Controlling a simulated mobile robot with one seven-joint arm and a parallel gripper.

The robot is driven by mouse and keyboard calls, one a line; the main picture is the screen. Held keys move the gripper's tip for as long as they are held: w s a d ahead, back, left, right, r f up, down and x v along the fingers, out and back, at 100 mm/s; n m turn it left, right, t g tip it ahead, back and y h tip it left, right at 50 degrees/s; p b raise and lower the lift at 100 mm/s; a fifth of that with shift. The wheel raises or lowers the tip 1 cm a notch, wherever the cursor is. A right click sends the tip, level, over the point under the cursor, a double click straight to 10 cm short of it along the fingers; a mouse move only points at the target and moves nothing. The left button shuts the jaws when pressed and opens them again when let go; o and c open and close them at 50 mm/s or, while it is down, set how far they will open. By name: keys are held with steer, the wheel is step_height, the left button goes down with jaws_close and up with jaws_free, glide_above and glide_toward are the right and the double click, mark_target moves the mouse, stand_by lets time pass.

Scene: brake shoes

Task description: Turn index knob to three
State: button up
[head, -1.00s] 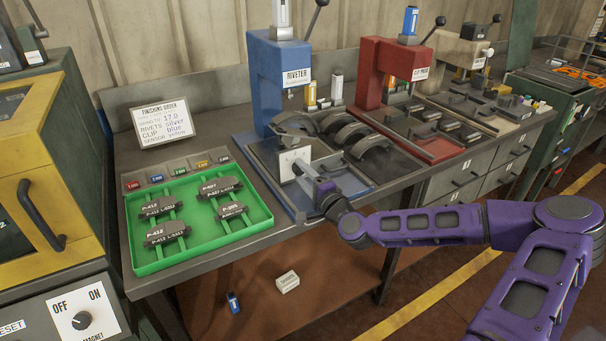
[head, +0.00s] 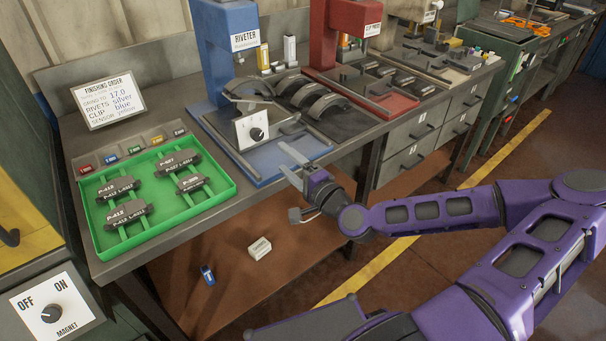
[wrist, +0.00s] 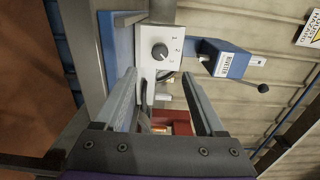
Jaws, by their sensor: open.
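The index knob (head: 257,134) is a dark round knob on a white plate (head: 244,128) at the front of the blue riveter (head: 228,50). In the wrist view the knob (wrist: 160,52) is ahead, with the numbers 1, 2 and 3 stacked on the plate to its right. Which number it points at is too small to tell. My gripper (head: 287,160) is open and empty, in front of and below the plate, apart from the knob. In the wrist view its two fingers (wrist: 162,98) are spread, with the knob beyond the tips.
Curved brake shoes (head: 325,106) lie behind the plate. A green tray (head: 228,192) with several labelled parts is to the left. The red clip press (head: 352,40) stands to the right. A white box (head: 259,248) and a blue item (head: 207,275) lie below the bench.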

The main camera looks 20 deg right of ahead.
steer(key=p+v, duration=0.4)
steer(key=v, duration=0.2)
steer(key=shift+p, duration=0.35)
steer(key=shift+s, duration=0.1)
